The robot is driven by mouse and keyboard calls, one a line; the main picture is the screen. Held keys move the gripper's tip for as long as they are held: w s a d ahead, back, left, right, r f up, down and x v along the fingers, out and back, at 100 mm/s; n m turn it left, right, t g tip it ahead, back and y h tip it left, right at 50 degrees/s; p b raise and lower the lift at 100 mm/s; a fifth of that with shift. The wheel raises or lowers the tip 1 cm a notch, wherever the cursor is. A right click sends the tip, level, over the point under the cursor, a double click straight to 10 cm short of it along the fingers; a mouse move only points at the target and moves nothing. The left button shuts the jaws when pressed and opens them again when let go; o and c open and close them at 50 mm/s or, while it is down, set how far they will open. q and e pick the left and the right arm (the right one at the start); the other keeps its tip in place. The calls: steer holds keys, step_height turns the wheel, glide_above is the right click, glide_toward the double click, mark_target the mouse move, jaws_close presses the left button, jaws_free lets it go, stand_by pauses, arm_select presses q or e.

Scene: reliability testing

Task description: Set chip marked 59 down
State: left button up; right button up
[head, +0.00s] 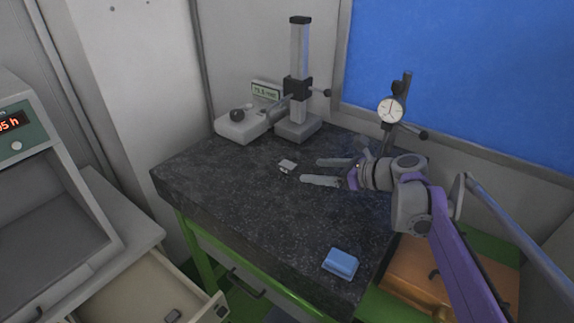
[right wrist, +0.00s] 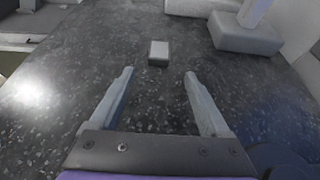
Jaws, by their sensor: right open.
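A small grey chip (head: 287,166) lies on the dark speckled stone table (head: 230,210), near its middle; no marking on it is readable. It also shows in the right wrist view (right wrist: 158,52), just beyond the fingertips and roughly centred between them. My right gripper (head: 311,171) is open and empty, low over the table, with its fingers pointing left toward the chip. Its two spread fingers show in the right wrist view (right wrist: 160,75), with bare stone between them. The chip is apart from both fingers. My left gripper is not in view.
A measuring stand (head: 298,85) and a white instrument with a display (head: 243,122) stand at the back. A dial gauge (head: 390,109) stands behind my right arm. A blue block (head: 341,263) lies near the front right edge. An open drawer (head: 150,290) is at lower left.

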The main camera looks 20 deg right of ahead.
mark_target(294, 167)
steer(key=x, duration=0.6)
steer(key=shift+w+a+r+p, duration=0.1)
steer(key=shift+r+p, duration=0.2)
steer(key=shift+p, duration=0.05)
jaws_close()
